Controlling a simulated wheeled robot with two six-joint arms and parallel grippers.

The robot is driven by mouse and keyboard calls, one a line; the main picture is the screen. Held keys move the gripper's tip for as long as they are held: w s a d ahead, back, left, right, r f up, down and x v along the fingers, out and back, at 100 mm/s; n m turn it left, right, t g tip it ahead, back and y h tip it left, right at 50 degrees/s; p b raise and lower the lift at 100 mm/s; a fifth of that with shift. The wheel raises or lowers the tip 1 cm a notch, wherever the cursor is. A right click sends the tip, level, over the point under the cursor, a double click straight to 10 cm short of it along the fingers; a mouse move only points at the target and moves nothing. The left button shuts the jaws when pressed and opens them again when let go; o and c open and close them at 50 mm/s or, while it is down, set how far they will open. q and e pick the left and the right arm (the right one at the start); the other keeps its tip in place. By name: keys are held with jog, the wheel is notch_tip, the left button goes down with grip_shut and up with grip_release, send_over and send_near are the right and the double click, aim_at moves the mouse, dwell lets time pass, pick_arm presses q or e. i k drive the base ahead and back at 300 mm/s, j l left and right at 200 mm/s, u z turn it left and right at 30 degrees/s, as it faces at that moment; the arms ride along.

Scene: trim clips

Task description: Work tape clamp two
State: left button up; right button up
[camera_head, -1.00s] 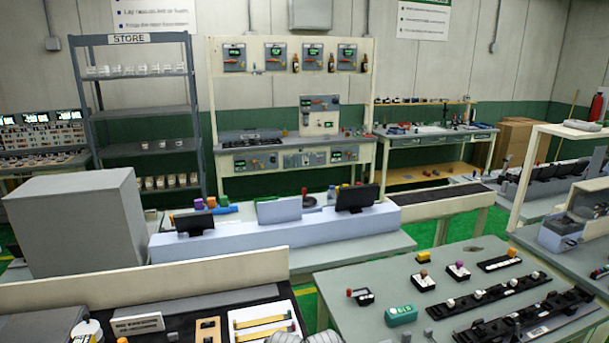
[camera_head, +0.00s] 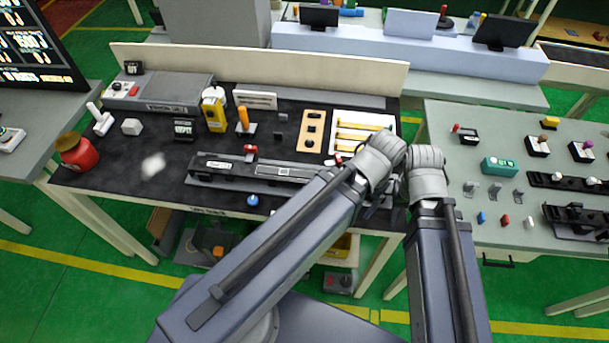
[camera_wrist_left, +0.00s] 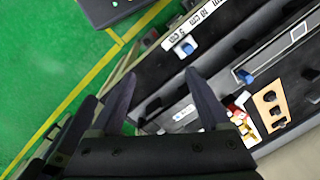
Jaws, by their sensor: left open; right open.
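A long black rail fixture (camera_head: 235,172) with white labels lies on the dark bench mat. A red-topped clamp (camera_head: 250,150) stands at its back edge, and a red part (camera_head: 338,160) shows near its right end, partly covered by my arm. I cannot tell which clamp is number two. A white board with yellow tape strips (camera_head: 362,132) lies behind my wrists. My left gripper (camera_wrist_left: 160,75) is open and empty in the left wrist view, over the bench's edge.
A wooden panel with black parts (camera_head: 312,131), a yellow device (camera_head: 214,112), an orange-handled tool (camera_head: 243,118) and a red jar (camera_head: 78,152) stand on the bench. A blue knob (camera_head: 253,200) sits at the front. Another grey table (camera_head: 450,120) stands right, across a gap.

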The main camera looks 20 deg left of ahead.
aim_at(250, 150)
jog(key=i+l+u, duration=0.15)
jog(key=u, duration=1.4)
jog(key=k+l, duration=0.7)
jog(key=k, duration=0.25)
